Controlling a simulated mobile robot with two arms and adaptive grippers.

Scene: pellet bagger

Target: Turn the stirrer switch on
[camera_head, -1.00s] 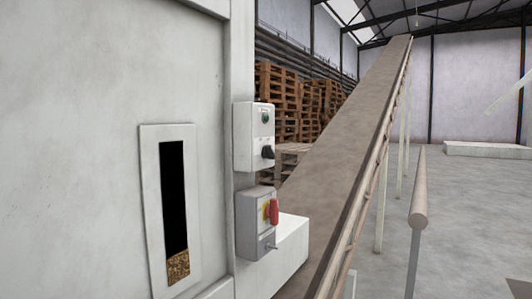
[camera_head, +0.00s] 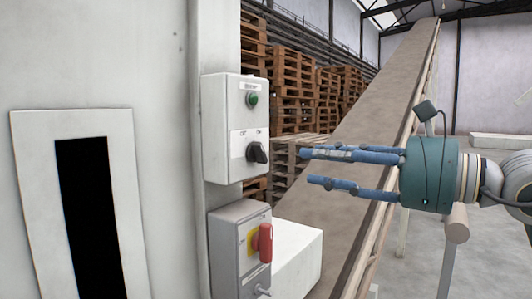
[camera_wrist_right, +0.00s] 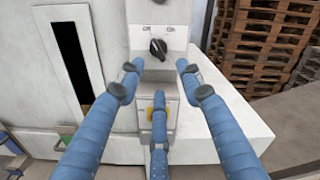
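The stirrer switch appears to be the black rotary knob (camera_head: 257,153) on the upper white control box (camera_head: 222,120), below a green button (camera_head: 252,99). The knob also shows in the right wrist view (camera_wrist_right: 158,49), between OFF and ON markings; its exact setting is too small to tell. My right gripper (camera_head: 305,168) is open and empty, with its blue fingers pointing left toward the knob and apart from it. In the right wrist view the spread fingers (camera_wrist_right: 157,82) frame the space just below the knob. My left gripper is not in view.
A lower grey box (camera_head: 228,250) with a red handle (camera_head: 265,243) on a yellow plate sits right under the control box. A white block (camera_head: 300,255) juts out beside it. A sloping conveyor (camera_head: 370,120) and wooden pallets (camera_head: 290,90) stand behind.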

